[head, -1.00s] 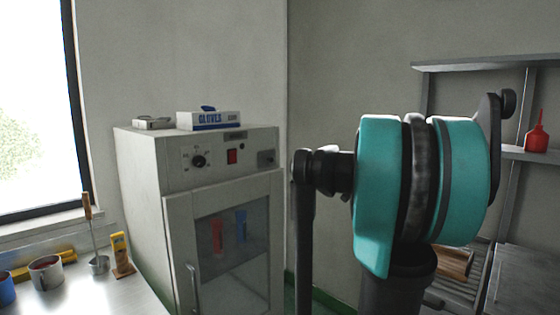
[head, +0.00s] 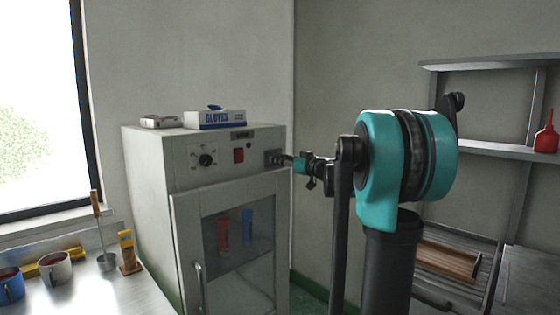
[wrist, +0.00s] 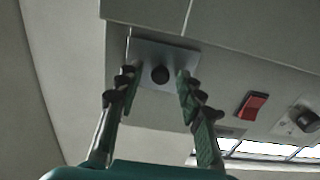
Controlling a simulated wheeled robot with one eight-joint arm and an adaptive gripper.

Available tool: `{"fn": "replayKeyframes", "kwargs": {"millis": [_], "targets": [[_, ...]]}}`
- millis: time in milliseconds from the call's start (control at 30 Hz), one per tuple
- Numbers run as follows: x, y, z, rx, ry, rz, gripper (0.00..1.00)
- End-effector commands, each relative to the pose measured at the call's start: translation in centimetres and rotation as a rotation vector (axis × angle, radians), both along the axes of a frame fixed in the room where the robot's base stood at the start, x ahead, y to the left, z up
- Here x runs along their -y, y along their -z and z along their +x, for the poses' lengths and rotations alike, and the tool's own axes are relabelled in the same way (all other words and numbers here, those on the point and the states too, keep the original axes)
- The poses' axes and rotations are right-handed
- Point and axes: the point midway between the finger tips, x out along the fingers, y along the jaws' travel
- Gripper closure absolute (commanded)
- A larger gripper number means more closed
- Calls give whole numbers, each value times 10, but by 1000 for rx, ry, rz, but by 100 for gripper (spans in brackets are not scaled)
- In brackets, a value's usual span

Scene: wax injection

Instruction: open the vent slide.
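The vent slide is a small grey metal plate (head: 271,154) at the upper right of the white cabinet's front. In the wrist view the slide plate (wrist: 180,56) carries a round dark knob (wrist: 160,75). My gripper (wrist: 157,80) is open, with one finger on each side of the knob in that view. I cannot tell whether either finger touches it. In the head view my gripper (head: 287,160) reaches the cabinet front from the right and partly hides the slide and its knob.
The white cabinet (head: 145,190) has a dial (head: 206,159), a red switch (head: 239,155) and a glazed door (head: 190,225). The wrist view also shows the red switch (wrist: 252,105). A glove box (head: 215,119) lies on top. A bench (head: 95,295) with mugs stands left; shelves (head: 485,149) stand right.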

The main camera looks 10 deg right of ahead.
Motion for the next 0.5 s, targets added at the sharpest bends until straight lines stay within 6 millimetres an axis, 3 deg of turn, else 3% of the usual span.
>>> {"fn": "replayKeyframes", "kwargs": {"millis": [333,500], "targets": [[-2,0,3,0,0,0,62],[-2,0,3,0,0,0,82]]}}
